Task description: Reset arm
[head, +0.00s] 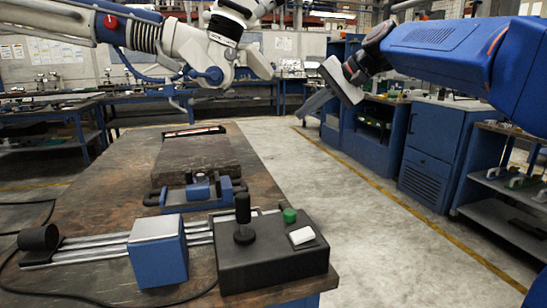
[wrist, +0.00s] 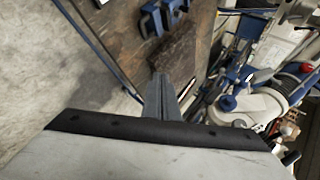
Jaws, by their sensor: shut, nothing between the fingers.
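A large white jointed arm (head: 185,42) with blue and black parts reaches in from the upper left in the head view, above the workbench. It has a red knob on its side. In the wrist view white and blue arm parts (wrist: 235,105) show at the right. A black control box (head: 270,252) sits at the bench's near right corner, with a black joystick (head: 243,215), a green button (head: 290,215) and a white rocker switch (head: 302,235). My gripper (head: 306,112) is shut and empty, in the air right of the bench; its fingers also show in the wrist view (wrist: 159,82).
The wooden workbench (head: 130,178) carries a dark slab (head: 196,158), a blue clamp (head: 200,188), a blue and grey block (head: 157,252) and metal rails (head: 85,250). Open floor (head: 350,200) lies to its right. Blue cabinets (head: 430,150) and a shelf trolley (head: 510,190) stand farther right.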

